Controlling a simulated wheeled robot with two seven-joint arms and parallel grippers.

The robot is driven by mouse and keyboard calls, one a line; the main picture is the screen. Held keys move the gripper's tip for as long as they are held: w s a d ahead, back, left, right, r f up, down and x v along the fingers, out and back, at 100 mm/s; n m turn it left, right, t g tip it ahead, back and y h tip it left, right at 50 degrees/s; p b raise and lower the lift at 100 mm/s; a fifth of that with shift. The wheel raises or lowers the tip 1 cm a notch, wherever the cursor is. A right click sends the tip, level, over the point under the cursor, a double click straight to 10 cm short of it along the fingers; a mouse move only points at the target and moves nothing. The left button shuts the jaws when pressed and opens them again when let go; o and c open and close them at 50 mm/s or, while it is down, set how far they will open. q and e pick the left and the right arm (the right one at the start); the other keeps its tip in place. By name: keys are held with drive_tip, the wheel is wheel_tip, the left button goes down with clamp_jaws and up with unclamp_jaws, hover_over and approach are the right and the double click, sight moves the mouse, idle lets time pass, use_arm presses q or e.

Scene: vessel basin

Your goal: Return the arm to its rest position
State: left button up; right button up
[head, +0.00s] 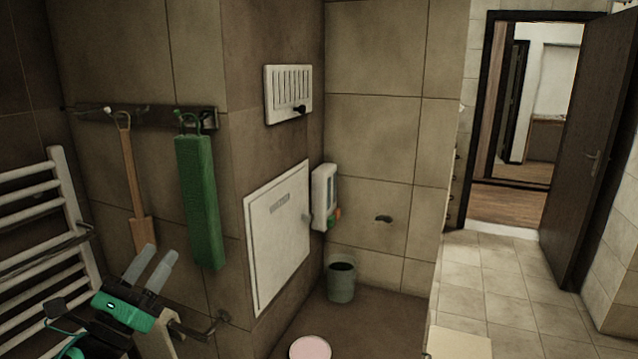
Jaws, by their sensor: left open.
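My left gripper (153,267) is in the lower left of the head view. Its two grey fingers point up and to the right, with a gap between them, and nothing shows between them. The gripper has a teal and black body. It is in front of the tiled wall, below a wooden paddle (132,180) and to the lower left of a green hanging strip (200,205). My right gripper is not in view.
A white towel radiator (62,170) stands at the left, close to my left arm. A wall pipe fitting (222,316) is just right of the gripper. A grey-green bucket (341,283) and a pinkish round object (310,348) are at the floor. Tiled floor (500,285) leads to an open door (592,140).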

use_arm(q)
drive_tip(key=s+a+f+n+g+y, duration=0.1)
drive_tip(key=s+f+n+g+y, duration=0.25)
drive_tip(key=f+n, duration=0.5)
drive_tip(key=s+a+f+n+g+y, duration=0.1)
drive_tip(key=s+f+n+g+y, duration=0.1)
drive_tip(key=f+n+y, duration=0.5)
drive_tip(key=s+a+f+n+g+y, duration=0.1)
drive_tip(key=s+f+n+g+y, duration=0.15)
drive_tip(key=f+n, duration=0.75)
drive_tip(key=s+d+f+n+g+h, duration=0.1)
drive_tip(key=s+d+f+n+g, duration=0.3)
drive_tip(key=s, duration=0.3)
drive_tip(key=s+d+f+n+g+h, duration=0.25)
drive_tip(key=s+f+n, duration=0.2)
drive_tip(key=s, duration=0.35)
drive_tip(key=s+d+f+n+g+h, duration=0.1)
drive_tip(key=s+d+f+n+g, duration=0.15)
drive_tip(key=s+f+g, duration=0.35)
wheel_tip(320, 180, down, 28)
drive_tip(key=s+a+f, duration=0.2)
drive_tip(key=s+f, duration=0.8)
drive_tip(key=f, duration=0.1)
drive_tip(key=s+a+f, duration=0.2)
drive_tip(key=s+f, duration=0.8)
drive_tip(key=shift+s+f+g+y, duration=0.3)
drive_tip(key=shift+f+g+y, duration=0.05)
drive_tip(key=shift+y, duration=0.1)
